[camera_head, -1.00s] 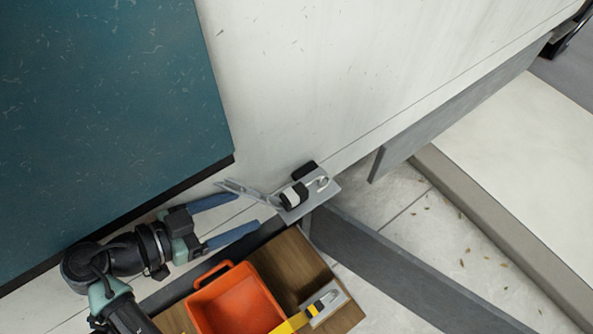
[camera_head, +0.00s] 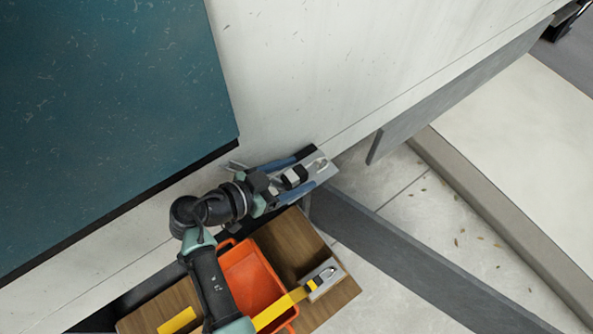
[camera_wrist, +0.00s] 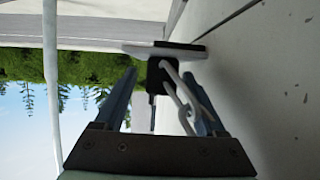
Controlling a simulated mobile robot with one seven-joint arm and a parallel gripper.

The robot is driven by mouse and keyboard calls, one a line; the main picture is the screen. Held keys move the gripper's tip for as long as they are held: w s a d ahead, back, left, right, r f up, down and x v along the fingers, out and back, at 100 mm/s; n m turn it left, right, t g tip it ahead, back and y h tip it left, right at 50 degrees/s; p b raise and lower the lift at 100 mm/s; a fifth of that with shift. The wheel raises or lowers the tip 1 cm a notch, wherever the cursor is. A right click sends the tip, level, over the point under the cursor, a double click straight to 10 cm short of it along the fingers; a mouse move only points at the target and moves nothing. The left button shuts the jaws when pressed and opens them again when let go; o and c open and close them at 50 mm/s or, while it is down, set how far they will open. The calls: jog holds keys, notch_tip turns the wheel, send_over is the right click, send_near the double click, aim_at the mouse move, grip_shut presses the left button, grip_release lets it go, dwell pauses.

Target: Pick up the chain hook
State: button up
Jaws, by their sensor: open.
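The chain hook seems to be the metal loop or hook piece (camera_head: 320,165) at the end of a small light plate at the truck bed's corner; in the wrist view a grey metal loop (camera_wrist: 182,97) hangs beside a black block. My gripper (camera_head: 312,168) is open, with its blue fingers on either side of a black and pale block (camera_head: 295,177) on the plate. In the wrist view my gripper (camera_wrist: 160,78) has the black block and part of the loop between its fingers. The loop overlaps the right finger; contact cannot be told.
An orange bin (camera_head: 247,268) stands on a wooden surface (camera_head: 285,238) below the gripper, partly behind my arm. A yellow strap with a metal buckle (camera_head: 322,278) lies there. A grey rail (camera_head: 420,268) runs to the lower right. A teal panel (camera_head: 110,110) fills the upper left.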

aim_at(294, 173)
grip_shut()
dwell(0.3)
jog(key=shift+r, duration=0.15)
jog(key=shift+w+r, duration=0.1)
jog(key=shift+r, duration=0.4)
notch_tip(294, 173, up, 2)
jog(key=shift+b, duration=0.4)
jog(key=s+a+b, duration=0.3)
jog(key=s+a, duration=0.7)
jog(key=a, duration=0.4)
jog(key=shift+s+a+b, duration=0.3)
jog(key=shift+s+b, duration=0.05)
